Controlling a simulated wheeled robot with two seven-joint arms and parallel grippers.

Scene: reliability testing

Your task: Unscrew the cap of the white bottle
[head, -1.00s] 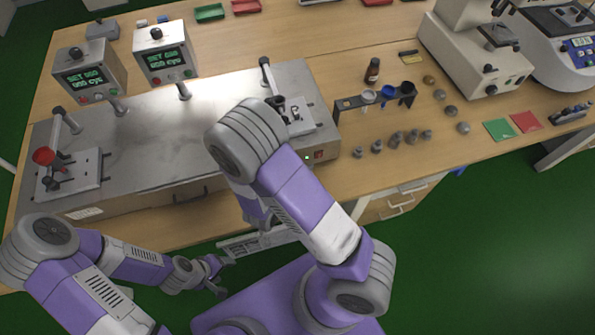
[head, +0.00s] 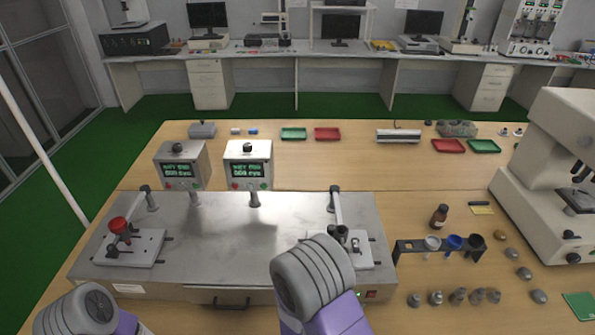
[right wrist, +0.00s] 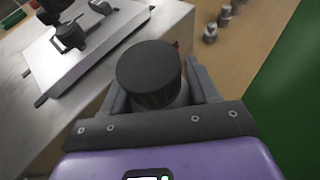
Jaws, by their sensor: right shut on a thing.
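In the right wrist view my right gripper (right wrist: 158,84) is shut around a round thing with a broad black cap (right wrist: 148,68). The cap faces the camera and sits between the two fingers. A grey body shows just below it, but most of it is hidden, so I cannot confirm that it is the white bottle. The held thing is beside the front edge of the steel apparatus. In the head view my right arm's large grey joint covers the area in front of the apparatus, and the right gripper is hidden. My left gripper is out of view.
The steel apparatus (head: 230,235) fills the table's left side, with two display boxes (head: 182,168) behind it. A rack (head: 410,246) with small cups, a brown bottle (head: 439,216) and several metal weights (head: 435,298) stand right of it. A microscope (head: 550,170) is at far right.

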